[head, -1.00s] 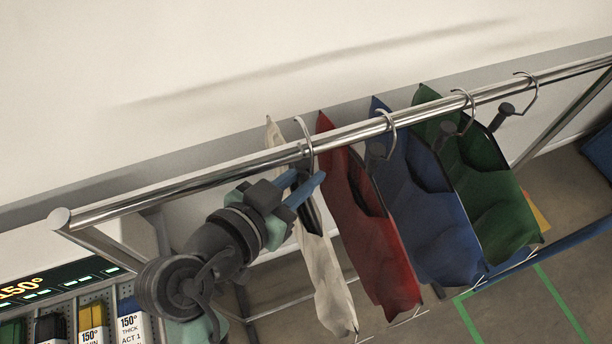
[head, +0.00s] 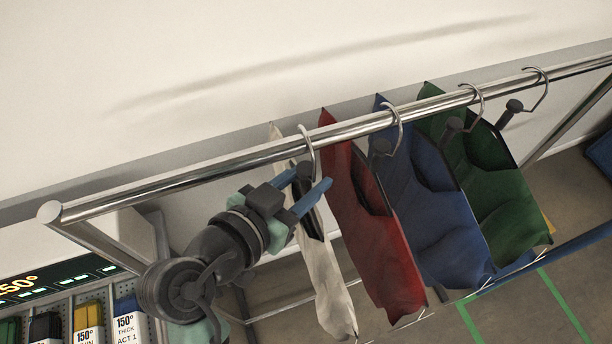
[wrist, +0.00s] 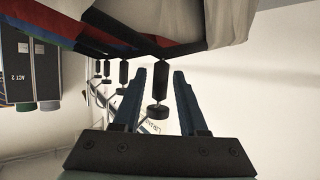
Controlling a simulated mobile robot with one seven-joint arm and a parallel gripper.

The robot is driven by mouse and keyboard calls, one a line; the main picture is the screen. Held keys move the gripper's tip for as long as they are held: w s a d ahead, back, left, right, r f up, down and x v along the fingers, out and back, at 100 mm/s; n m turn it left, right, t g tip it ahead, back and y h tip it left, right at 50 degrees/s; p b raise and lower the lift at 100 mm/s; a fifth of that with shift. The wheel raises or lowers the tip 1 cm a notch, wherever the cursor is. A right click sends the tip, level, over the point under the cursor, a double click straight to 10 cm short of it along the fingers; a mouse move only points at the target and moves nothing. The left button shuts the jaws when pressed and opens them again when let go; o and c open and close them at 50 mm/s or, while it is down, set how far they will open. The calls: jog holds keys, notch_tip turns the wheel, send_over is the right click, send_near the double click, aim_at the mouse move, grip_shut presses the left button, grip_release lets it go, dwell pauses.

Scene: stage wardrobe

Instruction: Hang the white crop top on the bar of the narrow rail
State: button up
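The white crop top (head: 330,285) hangs below the bar (head: 180,170) of the rail in the head view, left of the other garments. Its metal hook (head: 312,145) passes over the bar. My gripper (head: 307,182) is just below the bar, its blue fingers on either side of the dark hanger neck. In the wrist view, my gripper (wrist: 168,82) has its fingers apart, with the dark neck piece (wrist: 160,110) between them and a gap visible at the right finger. The white cloth (wrist: 205,22) shows at the top there.
A red (head: 385,260), a blue (head: 435,225) and a green garment (head: 500,190) hang to the right on the same bar. The bar is bare to the left, up to its end cap (head: 50,212). Labelled bins (head: 90,325) stand at lower left.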

jog(key=shift+o, duration=0.7)
